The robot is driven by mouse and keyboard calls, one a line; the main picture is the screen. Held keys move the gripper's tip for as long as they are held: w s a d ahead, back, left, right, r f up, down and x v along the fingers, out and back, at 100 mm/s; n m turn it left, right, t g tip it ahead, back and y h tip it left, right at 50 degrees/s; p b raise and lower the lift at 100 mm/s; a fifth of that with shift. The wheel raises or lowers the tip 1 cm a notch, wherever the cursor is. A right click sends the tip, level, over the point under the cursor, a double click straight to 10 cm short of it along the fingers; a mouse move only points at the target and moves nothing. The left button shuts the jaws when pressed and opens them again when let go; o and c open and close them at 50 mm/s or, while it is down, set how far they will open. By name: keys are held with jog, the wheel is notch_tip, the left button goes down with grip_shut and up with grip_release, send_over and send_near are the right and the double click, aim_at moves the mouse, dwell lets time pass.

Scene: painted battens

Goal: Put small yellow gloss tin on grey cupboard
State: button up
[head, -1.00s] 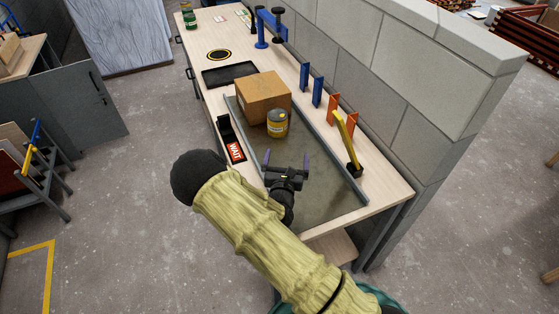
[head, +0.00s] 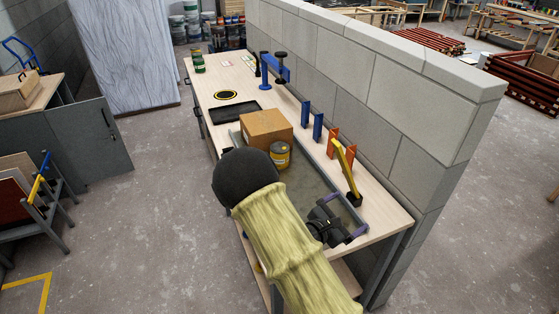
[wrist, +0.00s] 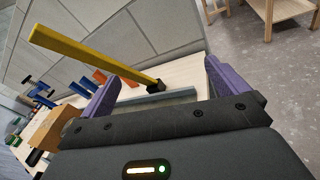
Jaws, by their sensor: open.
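The small yellow gloss tin (head: 280,155) stands upright on the grey tray (head: 318,180) on the workbench, right against or just in front of a cardboard box. My gripper (head: 344,216) is open and empty over the near right end of the bench, apart from the tin. Its purple fingers (wrist: 160,85) are spread in the wrist view, and the tin does not show there. The grey cupboard (head: 75,142) stands at the left, with a wooden top and an open grey door.
The cardboard box (head: 266,129) stands behind the tin. A yellow-handled tool (head: 345,168), orange brackets (head: 333,140) and blue brackets (head: 311,124) line the block wall (head: 400,90). Wooden boxes (head: 28,86) sit on the cupboard's top. Open floor (head: 150,200) lies between bench and cupboard.

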jog(key=s+d+f+m+g+y+b, duration=0.1)
jog(key=s+d+m+g+b, duration=0.15)
jog(key=s+m+g, duration=0.35)
jog(key=s+d+f+m+g+y+b, duration=0.1)
jog(key=s+d+f+m+g+y, duration=0.15)
jog(key=s+m+g, duration=0.45)
jog(key=s+a+r+m+t+y+b, duration=0.3)
jog(key=s+a+m+t+y, duration=0.2)
jog(key=a+m+y, duration=0.3)
jog(key=shift+s+r+m+y+b, duration=0.2)
jog(key=shift+m+y+b, duration=0.15)
jog(key=shift+m+y, duration=0.35)
jog(key=shift+a, duration=0.1)
jog(key=shift+c, duration=0.5)
